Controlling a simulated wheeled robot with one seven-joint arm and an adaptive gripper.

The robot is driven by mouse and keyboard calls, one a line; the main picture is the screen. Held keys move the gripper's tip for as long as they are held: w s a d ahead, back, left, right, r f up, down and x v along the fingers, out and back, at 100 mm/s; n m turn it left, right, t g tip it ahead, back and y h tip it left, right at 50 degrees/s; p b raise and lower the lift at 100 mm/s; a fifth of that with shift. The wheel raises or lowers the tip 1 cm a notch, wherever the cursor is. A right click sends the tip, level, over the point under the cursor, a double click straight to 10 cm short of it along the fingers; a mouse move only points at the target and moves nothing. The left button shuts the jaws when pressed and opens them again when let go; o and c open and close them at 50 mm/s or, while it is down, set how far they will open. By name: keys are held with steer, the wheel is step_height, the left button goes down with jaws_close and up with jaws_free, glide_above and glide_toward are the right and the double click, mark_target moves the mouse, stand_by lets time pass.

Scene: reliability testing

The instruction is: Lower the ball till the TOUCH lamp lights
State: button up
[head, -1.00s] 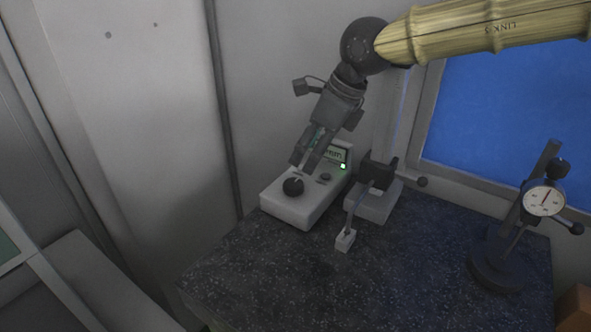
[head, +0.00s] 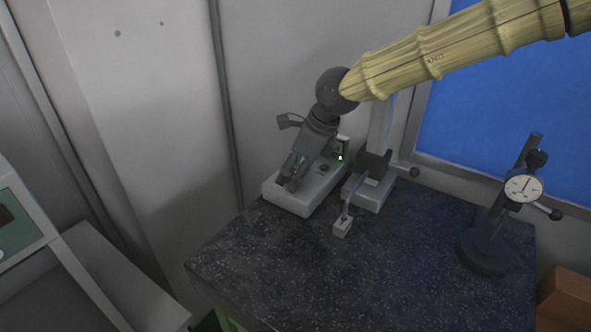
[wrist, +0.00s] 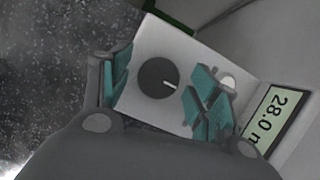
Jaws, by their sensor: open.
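A pale control box (head: 325,188) stands at the back left of the dark speckled bench. In the wrist view its dark knob (wrist: 157,78) with a white pointer mark lies between the teal-padded fingers of my gripper (wrist: 162,90). The fingers are open, apart from the knob in that picture.
A dial gauge (head: 523,188) on a round dark base stands at the bench's right. An orange-brown block (head: 567,297) is at the lower right. The front of the bench (head: 330,285) is clear. The wall is close behind the box.

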steer(key=shift+w+f, duration=0.1)
steer(key=shift+w, duration=0.15)
steer(key=shift+c, duration=1)
steer(key=shift+s+r, duration=0.25)
steer(key=shift+s, duration=0.05)
steer(key=c, duration=0.8)
steer(key=shift+m+t+h+b, duration=0.3)
steer(key=shift+m+t+b, duration=0.3)
steer(key=shift+m, duration=1.2)
steer(key=shift+r, duration=0.1)
steer(key=o, duration=0.8)
steer(key=shift+o, duration=1)
